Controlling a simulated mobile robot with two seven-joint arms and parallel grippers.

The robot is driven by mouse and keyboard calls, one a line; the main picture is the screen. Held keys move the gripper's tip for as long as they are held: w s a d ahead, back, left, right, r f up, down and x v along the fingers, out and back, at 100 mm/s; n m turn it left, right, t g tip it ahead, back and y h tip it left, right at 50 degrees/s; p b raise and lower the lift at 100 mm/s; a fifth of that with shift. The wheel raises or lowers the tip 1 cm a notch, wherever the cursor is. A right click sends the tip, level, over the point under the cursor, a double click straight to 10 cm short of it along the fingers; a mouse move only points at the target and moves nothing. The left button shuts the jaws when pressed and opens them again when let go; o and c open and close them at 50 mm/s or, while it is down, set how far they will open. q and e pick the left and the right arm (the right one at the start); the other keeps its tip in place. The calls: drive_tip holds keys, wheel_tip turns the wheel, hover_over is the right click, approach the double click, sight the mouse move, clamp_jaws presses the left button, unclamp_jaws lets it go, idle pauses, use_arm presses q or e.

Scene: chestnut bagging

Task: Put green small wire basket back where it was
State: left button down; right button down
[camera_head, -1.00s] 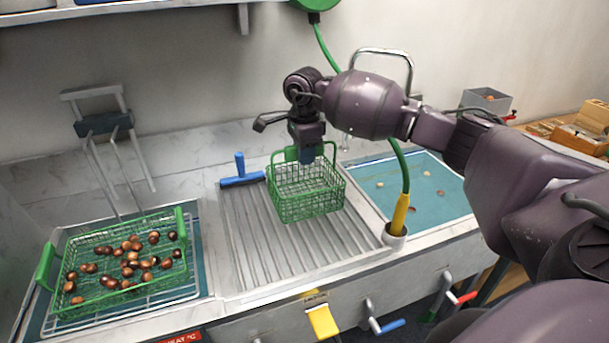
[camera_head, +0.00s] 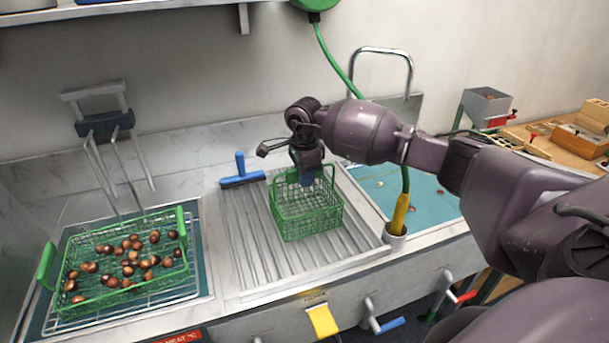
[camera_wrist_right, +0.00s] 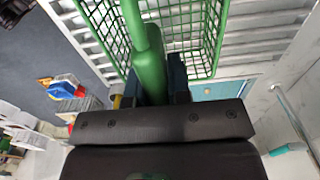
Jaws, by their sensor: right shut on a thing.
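The green small wire basket (camera_head: 306,222) is at the ribbed metal drainboard in the middle of the counter and looks empty. It also shows in the right wrist view (camera_wrist_right: 190,25). My right gripper (camera_head: 307,178) is shut on the basket's green handle, which runs between the fingers (camera_wrist_right: 152,88) in the right wrist view. I cannot tell whether the basket's bottom touches the drainboard (camera_head: 262,262). My left gripper is not in view.
A larger green wire basket (camera_head: 66,262) with several chestnuts sits over the left basin.

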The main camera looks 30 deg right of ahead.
drive_tip(key=c, duration=1.1)
unclamp_jaws()
drive_tip(key=shift+f, duration=0.1)
drive_tip(key=shift+r, duration=0.2)
wheel_tip(320, 180, up, 12)
drive_tip(key=shift+f, duration=0.1)
